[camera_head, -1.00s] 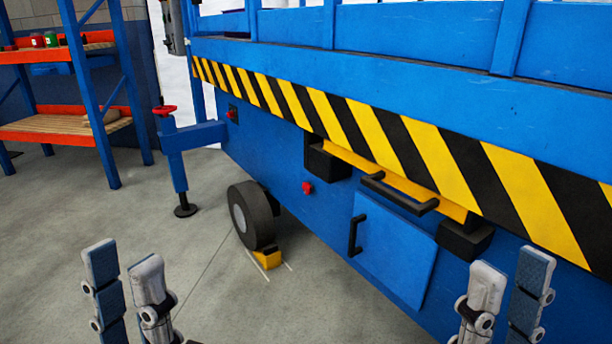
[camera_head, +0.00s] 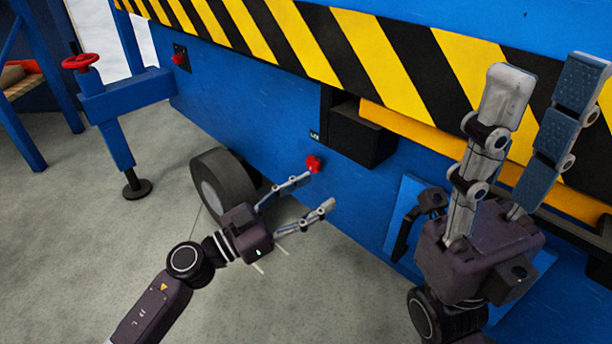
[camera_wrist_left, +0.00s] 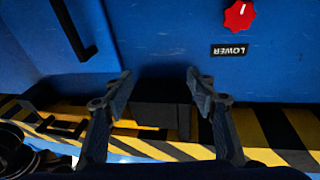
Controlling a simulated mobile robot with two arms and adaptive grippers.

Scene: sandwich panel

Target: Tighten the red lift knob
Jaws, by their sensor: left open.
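A red knob (camera_head: 314,163) sits on the blue side panel of the machine, below a small label (camera_head: 315,135). In the left wrist view the knob (camera_wrist_left: 238,15) is at the top right edge, lobed, beside a label (camera_wrist_left: 229,50) that appears to read LOWER. My left gripper (camera_head: 316,191) is open and empty, its fingers pointing towards the panel just below the knob. In the left wrist view its fingertips (camera_wrist_left: 158,80) are apart and the knob is off to their right, not between them. My right gripper (camera_head: 547,80) is open and empty in the right foreground, fingers up.
Another red knob (camera_head: 179,59) is further left on the panel. A red handwheel (camera_head: 80,61) tops the blue outrigger leg (camera_head: 118,145). A dark wheel (camera_head: 222,180) is behind my left gripper. A black box (camera_head: 358,137) sticks out right of the knob, near the hatch (camera_head: 408,195).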

